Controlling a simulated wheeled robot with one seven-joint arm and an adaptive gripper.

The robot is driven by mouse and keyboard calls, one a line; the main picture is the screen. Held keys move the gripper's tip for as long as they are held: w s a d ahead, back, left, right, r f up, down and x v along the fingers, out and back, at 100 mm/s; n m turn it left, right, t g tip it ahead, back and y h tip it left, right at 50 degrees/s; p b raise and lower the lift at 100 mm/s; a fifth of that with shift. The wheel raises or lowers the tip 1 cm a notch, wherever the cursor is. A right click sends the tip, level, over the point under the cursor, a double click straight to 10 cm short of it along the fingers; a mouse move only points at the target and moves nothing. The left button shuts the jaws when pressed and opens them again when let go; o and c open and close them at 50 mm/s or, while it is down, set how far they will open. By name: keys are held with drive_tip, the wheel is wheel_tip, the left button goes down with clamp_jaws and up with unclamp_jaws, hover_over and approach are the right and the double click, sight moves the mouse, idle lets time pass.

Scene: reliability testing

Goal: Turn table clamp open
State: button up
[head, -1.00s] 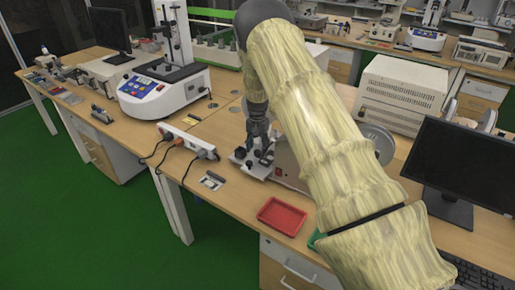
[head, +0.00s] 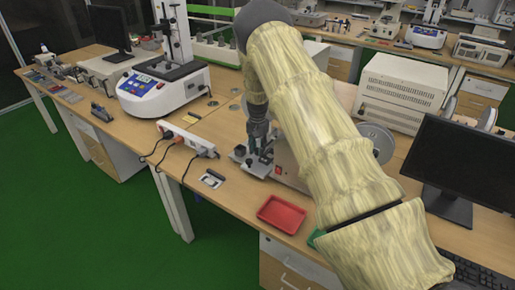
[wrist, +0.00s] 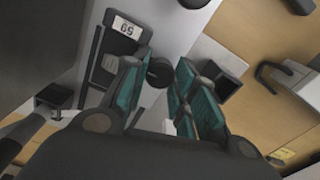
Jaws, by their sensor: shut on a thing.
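The table clamp is the small grey metal fixture (head: 240,156) on the bench, left of the grey machine body. My gripper (head: 258,163) points down over it, partly hiding it. In the wrist view my gripper (wrist: 168,88) has its teal-padded fingers on either side of a round black knob (wrist: 158,72). It is shut on this knob, though the exact contact is hard to see. A light grey plate (wrist: 176,25) lies beneath, with a small counter (wrist: 124,27) beside the knob. The clamp's jaws cannot be made out.
A red tray (head: 281,214) lies in front of the clamp near the bench edge. A white power strip (head: 186,138) with cables is to the left. A monitor (head: 463,165) stands at right. A white tester (head: 163,90) stands behind left.

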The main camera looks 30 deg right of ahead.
drive_tip(key=shift+n, duration=0.3)
drive_tip(key=n+b, duration=0.1)
drive_tip(key=n, duration=0.2)
drive_tip(key=shift+f+n, duration=0.1)
drive_tip(key=shift+n, duration=0.3)
drive_tip(key=n+b, duration=0.1)
drive_tip(key=n, duration=0.3)
drive_tip(key=shift+n, duration=0.3)
drive_tip(key=n, duration=0.4)
drive_tip(key=shift+b, duration=0.4)
drive_tip(key=shift+n, duration=2.4)
drive_tip(key=o, duration=1)
drive_tip(key=shift+o, duration=0.2)
